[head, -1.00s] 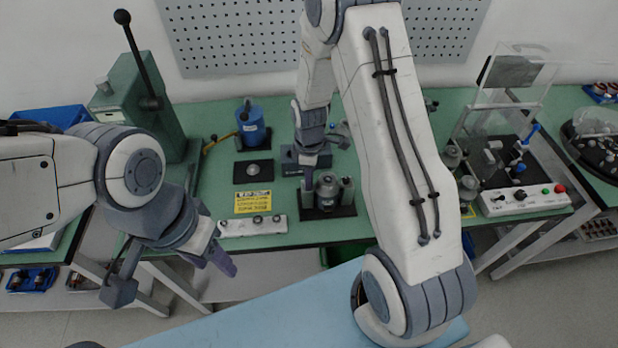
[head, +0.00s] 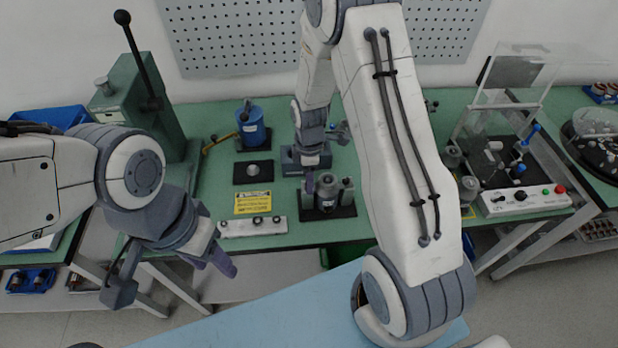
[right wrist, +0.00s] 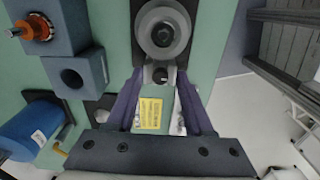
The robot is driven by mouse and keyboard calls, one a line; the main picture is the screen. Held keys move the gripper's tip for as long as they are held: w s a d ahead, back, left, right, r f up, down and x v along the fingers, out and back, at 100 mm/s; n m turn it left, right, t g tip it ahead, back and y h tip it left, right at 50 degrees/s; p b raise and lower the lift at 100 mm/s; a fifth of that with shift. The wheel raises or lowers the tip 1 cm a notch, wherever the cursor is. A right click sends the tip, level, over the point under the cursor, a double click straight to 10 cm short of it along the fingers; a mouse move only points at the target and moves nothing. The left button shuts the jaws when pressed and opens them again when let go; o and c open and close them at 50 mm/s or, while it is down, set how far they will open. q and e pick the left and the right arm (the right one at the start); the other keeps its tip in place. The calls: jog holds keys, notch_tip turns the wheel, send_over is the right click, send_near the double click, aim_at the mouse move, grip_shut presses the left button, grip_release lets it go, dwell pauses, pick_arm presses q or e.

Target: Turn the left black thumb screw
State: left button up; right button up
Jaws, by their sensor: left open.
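A round silver stator-like part (head: 327,188) stands on a dark fixture on the green bench, with a grey post (head: 347,190) at its right. In the right wrist view, the silver part (right wrist: 163,28) is at the top, and the black thumb screw (right wrist: 160,75) on its grey post lies just below it. My right gripper (right wrist: 160,84) has its purple fingers on both sides of this post; whether they touch it is unclear. My left gripper (head: 222,262) is open and empty in front of the bench.
A strip with several knobs (head: 252,228) and a yellow label (head: 253,202) lie left of the fixture. A blue cylinder (head: 251,128) and a green lever press (head: 140,110) stand farther left. A tester with a clear lid (head: 535,75) is at the right.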

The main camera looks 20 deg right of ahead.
jog(key=shift+r, duration=0.1)
notch_tip(320, 180, up, 10)
jog(key=b, duration=0.1)
jog(key=shift+r+b, duration=0.15)
jog(key=shift+b, duration=0.25)
dwell(0.4)
jog(key=s+a+r+m, duration=0.3)
jog(key=s+a+r, duration=0.3)
jog(key=s+a, duration=0.55)
jog(key=s+a+r+m+y, duration=0.1)
jog(key=s+a+r+m, duration=0.1)
jog(key=s, duration=1)
jog(key=shift+a+m, duration=0.85)
jog(key=shift+m, duration=0.25)
jog(key=shift+r, duration=0.15)
